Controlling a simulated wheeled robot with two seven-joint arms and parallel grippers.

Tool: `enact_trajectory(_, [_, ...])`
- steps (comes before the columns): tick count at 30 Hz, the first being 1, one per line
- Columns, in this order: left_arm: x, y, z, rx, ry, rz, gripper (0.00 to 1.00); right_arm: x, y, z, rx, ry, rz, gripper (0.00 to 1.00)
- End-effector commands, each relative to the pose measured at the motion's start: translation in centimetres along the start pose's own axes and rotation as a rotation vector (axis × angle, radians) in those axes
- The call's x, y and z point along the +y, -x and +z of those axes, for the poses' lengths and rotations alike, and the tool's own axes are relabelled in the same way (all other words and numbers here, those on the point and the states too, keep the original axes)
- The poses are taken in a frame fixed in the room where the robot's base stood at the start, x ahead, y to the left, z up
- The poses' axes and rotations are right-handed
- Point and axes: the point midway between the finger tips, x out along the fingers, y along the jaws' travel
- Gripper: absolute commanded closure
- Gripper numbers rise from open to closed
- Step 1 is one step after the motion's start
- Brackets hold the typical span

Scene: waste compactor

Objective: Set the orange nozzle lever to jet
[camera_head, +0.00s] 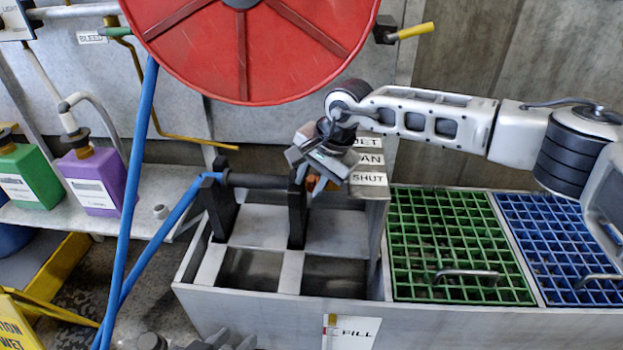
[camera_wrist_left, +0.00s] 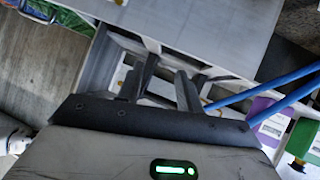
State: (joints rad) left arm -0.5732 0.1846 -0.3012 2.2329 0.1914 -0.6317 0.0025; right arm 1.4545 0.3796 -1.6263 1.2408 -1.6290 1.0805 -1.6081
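The orange nozzle lever (camera_head: 316,183) shows only as a small patch in the head view, mostly hidden behind my right gripper. The dark nozzle (camera_head: 258,181) lies across two black upright holders, with a blue hose at its left end. A plate beside the lever carries the labels JET, FAN and SHUT (camera_head: 369,179). My right gripper (camera_head: 318,172) points down right at the lever; whether its fingers are closed on it is hidden. My left gripper (camera_wrist_left: 160,92) has its fingers apart with nothing between them; it also shows at the bottom edge of the head view (camera_head: 218,340).
A grey trough (camera_head: 230,296) lies below the nozzle. Green (camera_head: 455,245) and blue (camera_head: 560,240) gratings are to its right. A red hose reel (camera_head: 250,45) hangs above. Purple (camera_head: 93,180) and green (camera_head: 28,177) bottles stand on the left shelf. The blue hose (camera_head: 139,170) hangs down left.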

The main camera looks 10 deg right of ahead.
Motion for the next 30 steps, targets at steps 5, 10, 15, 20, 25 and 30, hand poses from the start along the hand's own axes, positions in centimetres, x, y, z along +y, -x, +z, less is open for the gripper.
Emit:
enact_trajectory(5, [0.0, 0.0, 0.1, -0.001, -0.003, 0.0, 0.64, 0.0, 0.0, 0.0, -0.001, 0.0, 0.001, 1.0])
enact_trajectory(10, [0.0, 0.1, 0.0, -0.001, -0.003, 0.0, 0.64, -0.1, 0.1, -0.2, -0.015, -0.01, 0.011, 1.0])
enact_trajectory(15, [-0.1, 0.0, 0.1, -0.003, -0.003, -0.001, 0.64, -0.5, 0.2, -0.7, -0.098, -0.047, 0.058, 1.0])
enact_trajectory(20, [-0.2, -0.3, 0.3, 0.011, -0.001, 0.0, 0.64, -0.7, 0.3, -1.1, -0.165, -0.071, 0.097, 1.0])
enact_trajectory(25, [0.1, -0.1, -0.7, 0.047, -0.001, 0.005, 0.64, -0.8, 0.5, -1.2, -0.203, -0.082, 0.114, 1.0])
enact_trajectory(30, [0.3, 0.1, -1.1, 0.055, -0.002, 0.009, 0.64, -0.8, 0.6, -1.2, -0.207, -0.081, 0.115, 1.0])
